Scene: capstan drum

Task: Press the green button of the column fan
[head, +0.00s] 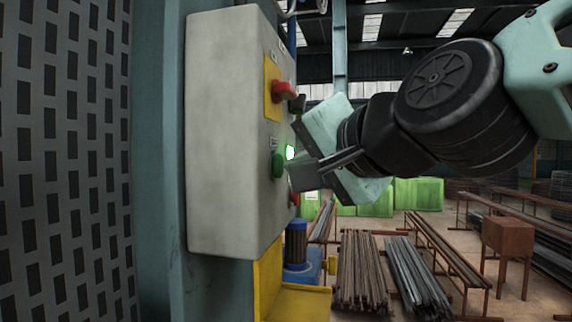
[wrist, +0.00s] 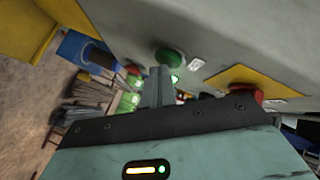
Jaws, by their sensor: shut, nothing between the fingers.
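The green button (head: 278,165) sticks out of the front of a grey control box (head: 225,130), below a red knob on a yellow plate. It also shows in the wrist view (wrist: 169,56), just beyond my fingertips. My gripper (head: 293,176) is shut and empty, and it points at the box from the right. In the head view its fingertips are right beside the green button, slightly low of its middle. In the wrist view the tips (wrist: 158,72) overlap the button's lower edge. I cannot tell whether they touch it.
A red mushroom knob (head: 286,90) sits above, on the yellow plate (head: 272,85). A lit green lamp (head: 290,152) is close to the button, and another red button (head: 295,199) is below. Pipe racks (head: 362,270) stand on the floor behind.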

